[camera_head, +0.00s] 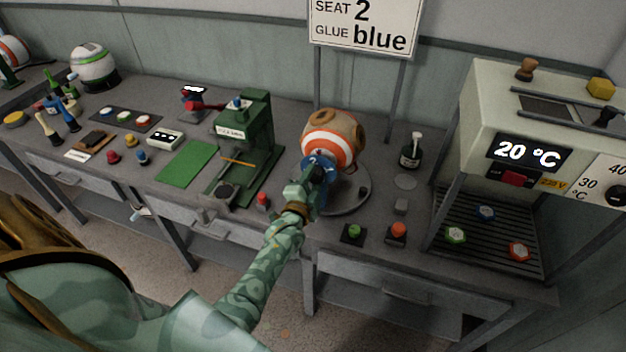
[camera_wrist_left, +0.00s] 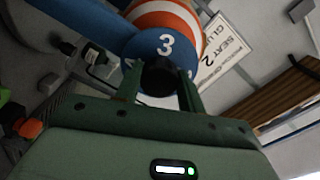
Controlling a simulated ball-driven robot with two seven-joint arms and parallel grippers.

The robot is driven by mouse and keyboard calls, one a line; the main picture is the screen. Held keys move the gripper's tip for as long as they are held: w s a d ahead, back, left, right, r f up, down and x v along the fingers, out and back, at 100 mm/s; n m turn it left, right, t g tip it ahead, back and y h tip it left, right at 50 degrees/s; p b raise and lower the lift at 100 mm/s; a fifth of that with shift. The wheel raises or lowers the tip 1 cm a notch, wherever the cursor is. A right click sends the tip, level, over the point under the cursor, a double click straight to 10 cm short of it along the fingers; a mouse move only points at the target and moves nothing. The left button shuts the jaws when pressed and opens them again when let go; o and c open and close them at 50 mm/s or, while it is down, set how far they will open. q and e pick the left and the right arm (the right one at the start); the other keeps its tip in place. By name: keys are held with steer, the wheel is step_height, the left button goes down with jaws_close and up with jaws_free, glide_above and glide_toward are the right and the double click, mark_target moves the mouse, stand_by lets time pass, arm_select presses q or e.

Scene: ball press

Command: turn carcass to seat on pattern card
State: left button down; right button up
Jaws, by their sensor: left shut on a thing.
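The carcass (camera_head: 331,139) is a ball with orange and white bands and tan round patches, mounted over a round grey base (camera_head: 352,196). Its banded side also shows in the left wrist view (camera_wrist_left: 178,17). The pattern card (camera_head: 365,24) reads "SEAT 2 GLUE blue". A blue part (camera_wrist_left: 150,45) in front of the ball bears the number 3. My left gripper (camera_head: 315,175) is at the front of the carcass. In the wrist view its fingers (camera_wrist_left: 160,85) are shut on a dark round knob (camera_wrist_left: 158,76) just below the 3. My right gripper is not in view.
A green press (camera_head: 255,140) stands left of the carcass. A dark bottle (camera_head: 410,155) and a heater reading 20 °C (camera_head: 528,152) are to the right. Green (camera_head: 354,232) and red (camera_head: 398,231) buttons are near the front edge.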

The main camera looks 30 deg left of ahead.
arm_select(q)
steer(key=shift+m+b, duration=0.65)
steer(key=shift+m, duration=1.55)
steer(key=c, duration=0.9)
jaws_free()
steer(key=shift+o, duration=0.2)
